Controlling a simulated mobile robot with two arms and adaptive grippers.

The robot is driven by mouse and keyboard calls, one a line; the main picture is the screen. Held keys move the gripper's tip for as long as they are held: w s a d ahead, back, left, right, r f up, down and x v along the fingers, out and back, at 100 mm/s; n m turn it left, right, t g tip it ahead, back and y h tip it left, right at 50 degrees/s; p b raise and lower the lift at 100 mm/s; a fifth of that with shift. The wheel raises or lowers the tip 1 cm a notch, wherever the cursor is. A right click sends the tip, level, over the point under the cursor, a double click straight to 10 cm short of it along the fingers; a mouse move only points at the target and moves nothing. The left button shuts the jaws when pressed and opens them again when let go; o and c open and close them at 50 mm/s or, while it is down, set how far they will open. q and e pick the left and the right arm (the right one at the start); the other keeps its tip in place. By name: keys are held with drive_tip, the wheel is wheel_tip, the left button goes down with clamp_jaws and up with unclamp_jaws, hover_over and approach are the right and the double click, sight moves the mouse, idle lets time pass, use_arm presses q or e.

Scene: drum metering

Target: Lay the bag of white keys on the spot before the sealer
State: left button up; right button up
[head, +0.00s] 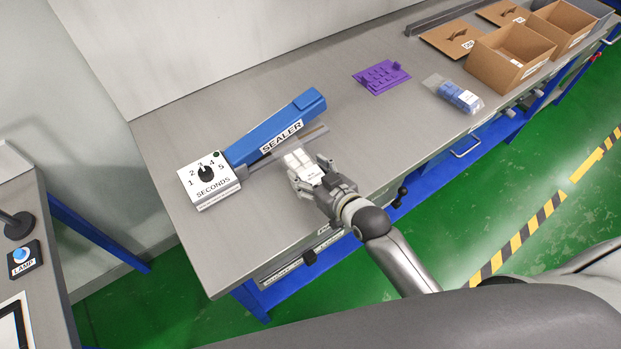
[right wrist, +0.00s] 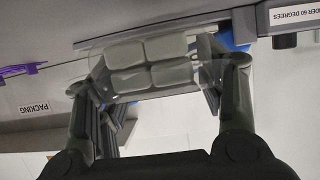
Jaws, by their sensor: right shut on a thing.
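The bag of white keys (head: 297,161) is in my right gripper (head: 310,182), just in front of the blue sealer (head: 275,127). In the right wrist view the clear bag with several white keys (right wrist: 148,62) sits between the two fingers of the gripper (right wrist: 158,84), which is shut on it. I cannot tell whether the bag touches the table or hangs just above it. The spot before the sealer is not clearly seen; the bag and gripper cover that area. My left gripper is not in view.
The sealer's white seconds dial box (head: 208,184) stands at its left end. A purple part (head: 381,77) and a bag of blue keys (head: 459,96) lie farther right, near open cardboard boxes (head: 508,57). The steel table (head: 235,240) is bare at front left.

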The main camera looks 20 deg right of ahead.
drive_tip(key=shift+f, duration=1.5)
drive_tip(key=shift+f, duration=0.1)
drive_tip(key=o, duration=1.2)
drive_tip(key=b+v, duration=0.1)
drive_tip(key=v, duration=1.1)
drive_tip(key=shift+b, duration=0.3)
